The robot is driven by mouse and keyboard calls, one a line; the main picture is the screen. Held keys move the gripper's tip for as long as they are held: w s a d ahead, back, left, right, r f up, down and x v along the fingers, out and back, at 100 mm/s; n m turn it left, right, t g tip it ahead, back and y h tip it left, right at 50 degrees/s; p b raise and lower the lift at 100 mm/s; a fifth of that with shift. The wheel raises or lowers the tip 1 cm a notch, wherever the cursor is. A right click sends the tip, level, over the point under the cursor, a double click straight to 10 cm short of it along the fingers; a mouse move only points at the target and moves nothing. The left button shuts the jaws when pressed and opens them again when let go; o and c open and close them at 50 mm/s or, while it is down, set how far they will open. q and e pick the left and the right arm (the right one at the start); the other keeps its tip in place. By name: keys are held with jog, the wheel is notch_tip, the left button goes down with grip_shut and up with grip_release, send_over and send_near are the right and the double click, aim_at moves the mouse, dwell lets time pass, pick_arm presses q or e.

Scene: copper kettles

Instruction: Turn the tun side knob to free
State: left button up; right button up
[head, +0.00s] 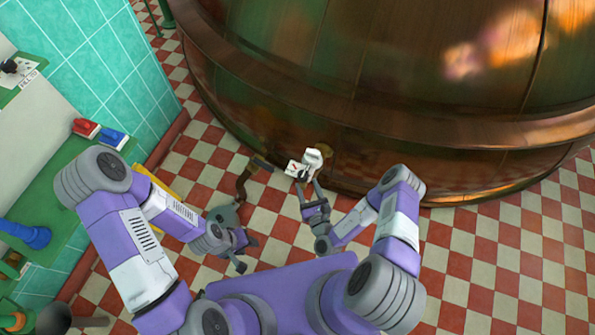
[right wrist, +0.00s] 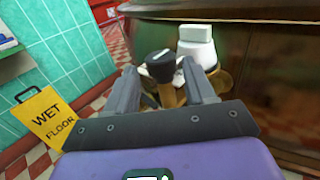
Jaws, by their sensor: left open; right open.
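The big copper tun (head: 380,130) fills the upper right of the head view. Low on its side are a white housing (head: 313,158) and a pale plate with a red mark (head: 294,168). In the right wrist view a black knob (right wrist: 160,65) stands on a brass stem, below left of the white housing (right wrist: 197,42). My right gripper (head: 310,184) is open at the fitting. In its wrist view its two fingers (right wrist: 158,70) stand on either side of the knob, with gaps visible. Which way the knob is set cannot be told. My left gripper (head: 248,255) is open and empty above the floor.
A yellow wet floor sign (right wrist: 46,112) stands to the left. A green bench (head: 50,200) with red and blue items runs along the tiled left wall. Checkered floor is clear at lower right.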

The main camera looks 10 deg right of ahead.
aim_at(302, 171)
jog(key=w, duration=0.2)
jog(key=w+b, duration=0.1)
jog(key=w, duration=0.2)
jog(key=w+b, duration=0.1)
jog(key=w, duration=0.1)
jog(key=shift+w+a, duration=0.2)
jog(key=shift+a, duration=0.05)
jog(key=c, duration=0.7)
